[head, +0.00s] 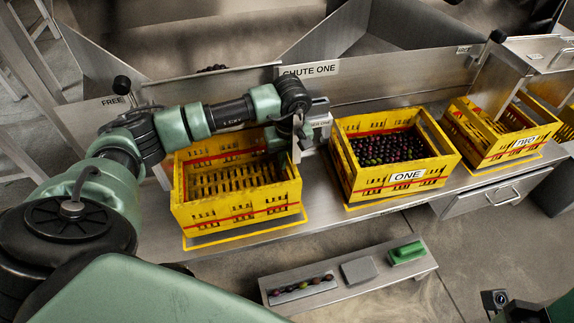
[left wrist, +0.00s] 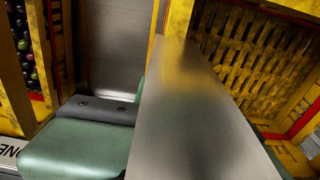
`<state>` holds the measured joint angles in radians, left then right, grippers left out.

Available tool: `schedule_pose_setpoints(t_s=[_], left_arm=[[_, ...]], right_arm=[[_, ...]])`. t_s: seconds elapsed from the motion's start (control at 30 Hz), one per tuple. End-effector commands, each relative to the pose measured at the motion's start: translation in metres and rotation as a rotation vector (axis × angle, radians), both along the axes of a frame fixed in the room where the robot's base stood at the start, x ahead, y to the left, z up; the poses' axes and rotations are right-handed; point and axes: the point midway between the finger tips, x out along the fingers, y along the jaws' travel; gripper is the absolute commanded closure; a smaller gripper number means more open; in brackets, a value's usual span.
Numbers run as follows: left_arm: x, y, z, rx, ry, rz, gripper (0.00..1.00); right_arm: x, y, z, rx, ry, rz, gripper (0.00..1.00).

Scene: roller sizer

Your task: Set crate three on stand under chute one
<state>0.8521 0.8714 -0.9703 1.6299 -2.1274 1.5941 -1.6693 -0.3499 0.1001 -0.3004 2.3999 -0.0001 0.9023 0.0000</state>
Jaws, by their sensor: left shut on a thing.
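An empty yellow crate (head: 238,213) with slatted walls and red stripes sits upright on the steel stand (head: 330,226), at left. No number shows on its visible side, so I cannot tell whether it is crate three. My left gripper (head: 297,148) is at its right wall, shut on it as far as I can tell; the fingertips are partly hidden. In the left wrist view a flat metal finger reaches the yellow wall of the empty crate (left wrist: 262,50). The label for chute one (head: 309,70) is on the steel panel behind, above and right of this crate.
Crate ONE (head: 372,187), full of dark fruit, stands close on the right. Crate TWO (head: 497,156) is further right. A drawer (head: 492,198) is at right.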

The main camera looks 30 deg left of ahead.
Motion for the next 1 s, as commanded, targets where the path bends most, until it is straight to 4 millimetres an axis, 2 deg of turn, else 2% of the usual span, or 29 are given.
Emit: schedule_pose_setpoints(t_s=[0.03,0.07,0.4,0.43,0.5,0.83,1.0], left_arm=[[0.000,0.000,-0.009,0.001,0.001,0.000,1.00],[0.000,0.000,-0.011,0.001,0.001,0.000,1.00],[0.000,0.000,-0.012,0.001,0.000,0.001,1.00],[0.000,0.000,-0.012,0.001,0.000,0.001,0.84],[0.000,0.000,-0.012,0.001,0.000,0.001,0.67],[0.000,0.000,-0.010,0.001,-0.001,0.001,0.67],[0.000,-0.001,0.010,0.001,-0.004,0.002,0.67]], right_arm=[[0.000,0.000,-0.006,0.000,0.001,0.000,0.64],[0.000,0.000,-0.006,0.000,0.001,0.000,0.64],[0.000,0.000,-0.007,-0.001,0.002,0.000,0.64],[0.000,0.000,-0.007,-0.001,0.002,0.000,0.64],[0.000,0.000,-0.006,-0.001,0.002,0.000,0.64],[0.001,0.000,-0.005,-0.001,0.003,0.000,0.64],[0.001,0.000,0.005,-0.001,0.003,0.000,0.64]])
